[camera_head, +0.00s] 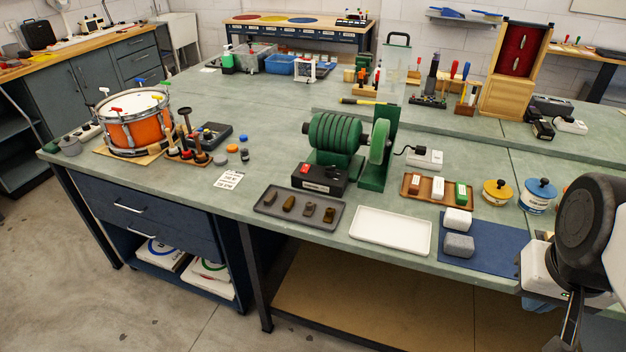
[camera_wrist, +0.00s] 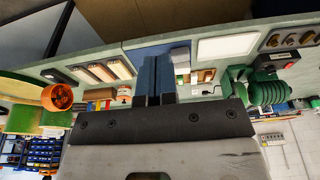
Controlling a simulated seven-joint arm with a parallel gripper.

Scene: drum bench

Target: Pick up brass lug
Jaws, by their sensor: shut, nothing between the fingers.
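Several small brown to brass-coloured lugs lie in a row on a dark grey tray (camera_head: 262,212) at the front of the bench. My gripper (camera_wrist: 155,62) is shut and empty. In the head view it is at the lower right, partly cut off, well right of the tray and apart from the lugs.
A white empty tray (camera_head: 391,231) lies right of the lug tray. A blue mat (camera_head: 487,257) with a white and a grey block is beyond it. A black box (camera_head: 320,180) and a green wheel machine (camera_head: 336,132) stand close behind the lugs. An orange drum (camera_head: 137,127) stands left.

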